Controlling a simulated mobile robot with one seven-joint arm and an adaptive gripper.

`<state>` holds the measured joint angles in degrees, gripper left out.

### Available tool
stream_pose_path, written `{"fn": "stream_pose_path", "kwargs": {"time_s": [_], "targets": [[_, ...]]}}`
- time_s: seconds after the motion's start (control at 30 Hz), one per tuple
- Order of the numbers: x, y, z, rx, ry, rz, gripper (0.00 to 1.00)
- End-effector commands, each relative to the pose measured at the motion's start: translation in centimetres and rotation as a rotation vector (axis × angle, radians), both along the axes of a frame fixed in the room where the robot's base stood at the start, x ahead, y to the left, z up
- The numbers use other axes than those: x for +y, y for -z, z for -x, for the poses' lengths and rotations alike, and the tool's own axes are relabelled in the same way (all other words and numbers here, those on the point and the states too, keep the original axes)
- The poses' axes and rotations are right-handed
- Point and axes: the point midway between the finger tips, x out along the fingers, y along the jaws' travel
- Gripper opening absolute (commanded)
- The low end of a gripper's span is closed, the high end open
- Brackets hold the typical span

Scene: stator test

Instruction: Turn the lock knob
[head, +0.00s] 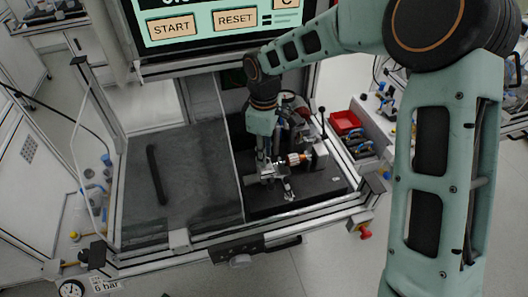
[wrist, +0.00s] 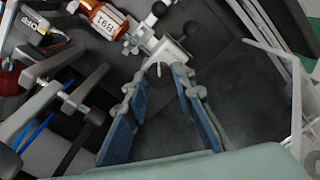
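My gripper (head: 265,172) points down over the left part of the test fixture (head: 320,155) in the head view. In the wrist view my gripper (wrist: 166,74) has its two blue-padded fingers apart, with a gap between them. A pale metal block (wrist: 172,50) with a small light pin lies just beyond the fingertips; I cannot tell whether they touch. The copper-orange stator (head: 296,159) sits beside the gripper on its right in the head view; it also shows in the wrist view (wrist: 103,20). I cannot make out for certain which part is the lock knob.
The fixture stands on a dark plate (head: 315,200). A dark panel (head: 190,205) with a black handle (head: 156,175) is left of it. A screen (head: 210,25) hangs above. A red bin (head: 345,122) and a red knob (head: 365,232) are at the right.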

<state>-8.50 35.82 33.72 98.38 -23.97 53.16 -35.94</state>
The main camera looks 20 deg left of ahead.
Motion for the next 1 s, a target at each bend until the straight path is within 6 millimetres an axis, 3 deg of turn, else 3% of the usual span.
{"fn": "stream_pose_path", "kwargs": {"time_s": [0.13, 0.47, 1.0], "targets": [[0.0, -0.04, -0.01, 0.0, 0.0, 0.0, 0.0], [0.01, 0.01, -0.06, -0.002, 0.05, 0.0, 0.0], [0.07, 0.08, -0.14, -0.003, 0.479, -0.002, 0.0]]}}
